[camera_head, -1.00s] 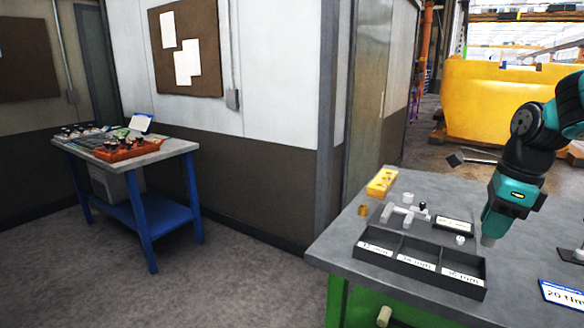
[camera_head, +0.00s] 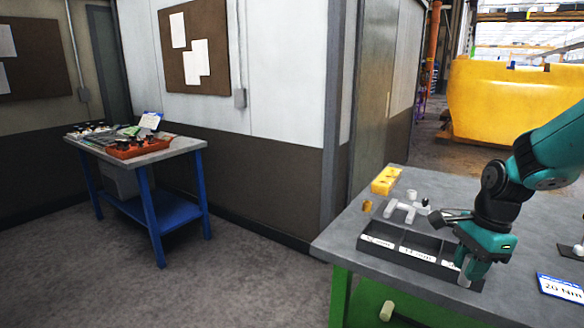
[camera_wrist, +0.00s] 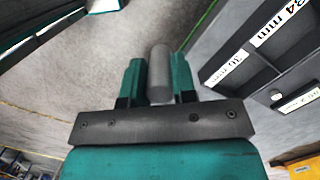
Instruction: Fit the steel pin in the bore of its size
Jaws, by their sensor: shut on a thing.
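A grey steel pin (camera_wrist: 159,75) is held between the two teal fingers of my gripper (camera_wrist: 157,82) in the wrist view. In the head view my gripper (camera_head: 470,268) points down at the right front of the dark tray, and the pin (camera_head: 464,281) shows below it. I cannot tell whether the pin is over the tray or in front of it. A yellow block (camera_head: 386,180) with dark marks on top lies at the table's back left. I cannot make out a bore for certain.
The dark tray (camera_head: 408,258) has labelled compartments; one label in the wrist view (camera_wrist: 279,24) reads 34 mm. White pipe-like pieces (camera_head: 404,209) and a small brass-coloured piece (camera_head: 367,206) stand behind it. A "20 Nm" sign (camera_head: 560,288) stands at the right. A blue-legged table (camera_head: 170,155) is farther left.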

